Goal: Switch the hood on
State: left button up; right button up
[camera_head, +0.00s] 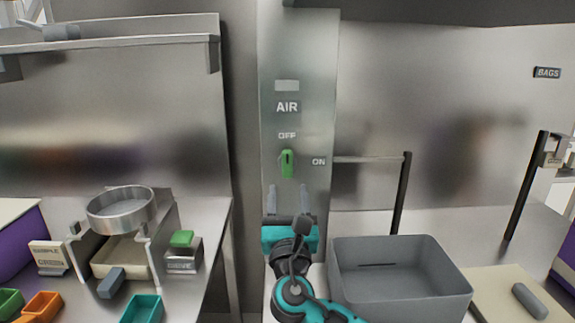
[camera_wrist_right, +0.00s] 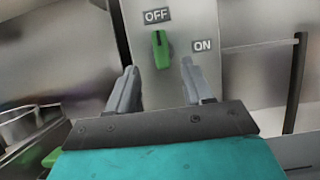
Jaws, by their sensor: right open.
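The green switch handle (camera_head: 287,163) is on the steel panel (camera_head: 300,60) marked AIR, under the OFF label and left of the ON label. The handle stands upright, towards OFF. In the right wrist view the switch handle (camera_wrist_right: 160,49) shows ahead, between the two fingers in the picture. My right gripper (camera_head: 287,200) is open and empty, just below the switch in the head view, with its fingers pointing up at the panel. In the right wrist view the fingers of the right gripper (camera_wrist_right: 158,85) are apart and do not touch the handle. My left gripper is not in view.
A grey bin (camera_head: 400,285) stands on the counter right of my right arm. A rail (camera_head: 370,159) on a black post is right of the panel. At left a round metal sieve (camera_head: 121,211) sits on a stand beside a small box with a green top (camera_head: 182,239).

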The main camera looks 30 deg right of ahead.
aim_at(288, 166)
jog(key=x, duration=0.8)
jog(key=shift+w+d, duration=0.1)
jog(key=shift+w, duration=0.05)
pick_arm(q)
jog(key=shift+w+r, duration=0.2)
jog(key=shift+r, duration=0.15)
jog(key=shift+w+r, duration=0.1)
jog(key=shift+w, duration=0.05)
